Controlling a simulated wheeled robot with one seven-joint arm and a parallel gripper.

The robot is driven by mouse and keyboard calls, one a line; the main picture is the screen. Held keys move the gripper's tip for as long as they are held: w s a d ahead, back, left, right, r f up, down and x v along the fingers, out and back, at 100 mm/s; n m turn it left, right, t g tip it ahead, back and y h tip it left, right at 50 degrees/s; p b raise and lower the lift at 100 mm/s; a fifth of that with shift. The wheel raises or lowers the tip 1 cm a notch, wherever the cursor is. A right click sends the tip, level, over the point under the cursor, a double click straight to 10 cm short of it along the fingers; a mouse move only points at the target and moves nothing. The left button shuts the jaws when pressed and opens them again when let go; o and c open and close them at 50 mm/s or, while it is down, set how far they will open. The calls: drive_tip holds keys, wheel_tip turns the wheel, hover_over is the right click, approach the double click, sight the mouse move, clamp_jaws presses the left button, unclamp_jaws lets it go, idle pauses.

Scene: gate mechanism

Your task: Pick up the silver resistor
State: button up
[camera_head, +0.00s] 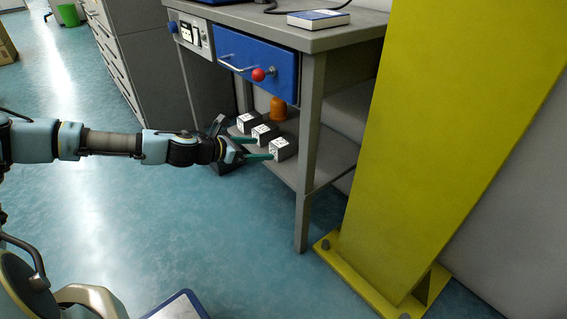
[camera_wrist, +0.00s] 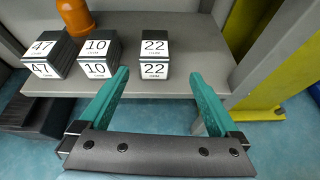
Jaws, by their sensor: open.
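Three dark grey blocks with white labels stand in a row on the lower shelf (camera_wrist: 210,83). In the wrist view they are block 47 (camera_wrist: 50,53), block 10 (camera_wrist: 97,54) and block 22 (camera_wrist: 154,60). They also show in the head view: one at the far end (camera_head: 247,122), one in the middle (camera_head: 264,134) and one nearest (camera_head: 283,148). I cannot tell which is the silver resistor. My gripper (camera_wrist: 160,76) is open and empty. Its green fingers show either side of block 22 in the wrist view, with gaps. The gripper also shows in the head view (camera_head: 259,148), its tips close to the nearest block.
An orange rounded object (camera_head: 278,108) stands behind the blocks. Above the shelf is a blue drawer (camera_head: 258,58) with a red knob (camera_head: 258,75). A table leg (camera_head: 308,160) and a yellow post (camera_head: 440,120) stand to the right.

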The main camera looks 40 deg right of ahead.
sight(284, 146)
drive_tip(key=shift+n, duration=0.5)
drive_tip(key=b+x, duration=0.1)
drive_tip(key=x, duration=0.3)
drive_tip(key=b+x, duration=0.2)
drive_tip(key=x, duration=0.1)
drive_tip(key=w+b+x, duration=0.1)
drive_tip(key=x, duration=0.3)
drive_tip(key=shift+d+f, duration=0.15)
drive_tip(key=shift+d, duration=0.2)
clamp_jaws()
